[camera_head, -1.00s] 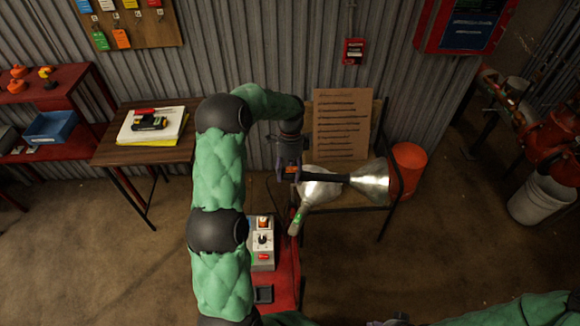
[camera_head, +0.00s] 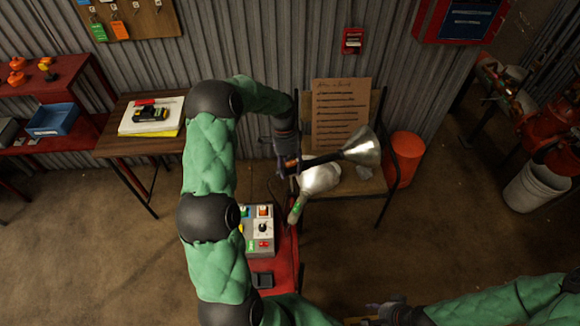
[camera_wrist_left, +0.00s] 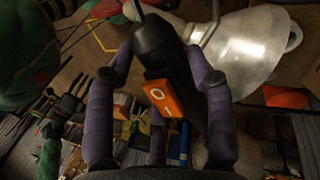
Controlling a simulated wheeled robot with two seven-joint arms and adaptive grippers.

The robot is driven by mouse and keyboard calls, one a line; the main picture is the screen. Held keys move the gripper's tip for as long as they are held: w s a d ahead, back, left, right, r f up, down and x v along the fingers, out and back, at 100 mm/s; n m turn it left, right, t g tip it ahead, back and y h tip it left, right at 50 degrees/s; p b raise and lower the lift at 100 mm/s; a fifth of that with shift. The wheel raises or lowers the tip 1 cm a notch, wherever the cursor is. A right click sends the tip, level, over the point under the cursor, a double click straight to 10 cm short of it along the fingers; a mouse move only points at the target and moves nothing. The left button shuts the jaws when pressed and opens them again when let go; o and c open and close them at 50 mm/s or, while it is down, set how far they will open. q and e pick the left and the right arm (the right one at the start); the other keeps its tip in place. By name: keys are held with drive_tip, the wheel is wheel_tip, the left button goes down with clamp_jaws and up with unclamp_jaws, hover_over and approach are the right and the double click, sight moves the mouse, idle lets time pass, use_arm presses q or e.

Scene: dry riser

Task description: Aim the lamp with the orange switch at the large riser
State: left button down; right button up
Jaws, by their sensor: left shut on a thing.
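My left gripper (camera_head: 288,166) is shut on the black handle of a lamp (camera_head: 363,148) with a silver shade. The shade points right and slightly up in the head view, away from the gripper. In the left wrist view the handle's orange switch (camera_wrist_left: 163,98) faces the camera between the fingers. A second silver lamp (camera_head: 318,180) with a green switch lies on the chair-like stand just below. Red riser pipework (camera_head: 536,127) stands at the far right; I cannot tell which part is the large riser. My right gripper (camera_head: 385,312) is at the bottom edge, its fingers unclear.
A cardboard sign (camera_head: 341,113) leans on the stand behind the lamps. An orange bucket (camera_head: 405,158) stands right of it, and a white bucket (camera_head: 535,187) below the pipework. A control box (camera_head: 260,232) sits on a red surface in front. Open floor lies between stand and pipework.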

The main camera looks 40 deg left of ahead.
use_arm(q)
drive_tip(key=shift+a+r, duration=0.15)
drive_tip(key=shift+a, duration=0.25)
drive_tip(key=c, duration=0.7)
unclamp_jaws()
drive_tip(key=shift+o, duration=0.9)
drive_tip(key=shift+s+a, duration=0.15)
drive_tip(key=shift+a, duration=0.05)
drive_tip(key=shift+d, duration=0.25)
drive_tip(key=v, duration=1.1)
drive_tip(key=shift+r, duration=0.35)
drive_tip(key=shift+a, duration=0.15)
